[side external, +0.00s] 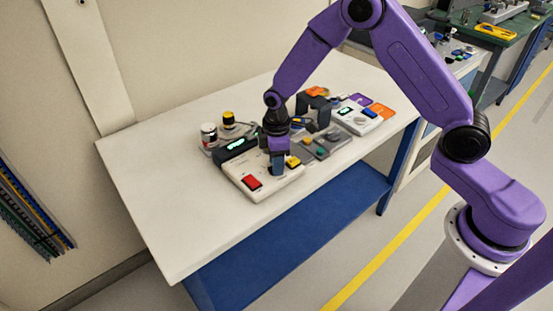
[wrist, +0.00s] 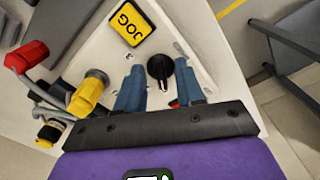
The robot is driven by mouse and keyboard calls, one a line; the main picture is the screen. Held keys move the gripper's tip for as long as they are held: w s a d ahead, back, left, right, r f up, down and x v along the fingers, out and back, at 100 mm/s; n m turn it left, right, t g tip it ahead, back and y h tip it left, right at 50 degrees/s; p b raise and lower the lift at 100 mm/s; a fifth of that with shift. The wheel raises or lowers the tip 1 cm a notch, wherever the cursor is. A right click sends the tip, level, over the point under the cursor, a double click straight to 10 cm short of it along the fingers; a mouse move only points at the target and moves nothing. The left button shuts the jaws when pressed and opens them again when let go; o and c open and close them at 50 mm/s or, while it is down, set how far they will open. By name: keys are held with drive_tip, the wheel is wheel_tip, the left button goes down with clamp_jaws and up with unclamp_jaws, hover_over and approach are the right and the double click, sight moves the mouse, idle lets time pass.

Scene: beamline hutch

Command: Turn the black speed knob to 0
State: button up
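The black speed knob (wrist: 160,67) is round with a raised grip bar and sits on a white control box (wrist: 95,42) in the wrist view. My gripper (wrist: 159,72) is open, with its two blue fingers apart on the left and right of the knob. Whether either finger touches it I cannot tell. In the side view my gripper (side external: 278,168) points down over the control box (side external: 238,178), and the knob is hidden behind it. The knob's scale marks are too small to read.
Other devices (side external: 326,142) crowd the right; the table's left part (side external: 160,180) is clear.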

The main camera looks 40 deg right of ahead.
drive_tip(key=shift+r, duration=0.1)
wheel_tip(320, 180, up, 17)
drive_tip(key=shift+r, duration=0.15)
idle(0.4)
drive_tip(key=shift+s, duration=0.1)
drive_tip(key=s+d, duration=0.3)
drive_tip(key=s, duration=1.3)
drive_tip(key=s+d, duration=0.4)
drive_tip(key=s, duration=1.1)
drive_tip(key=shift+s+r, duration=0.25)
drive_tip(key=shift+s, duration=0.15)
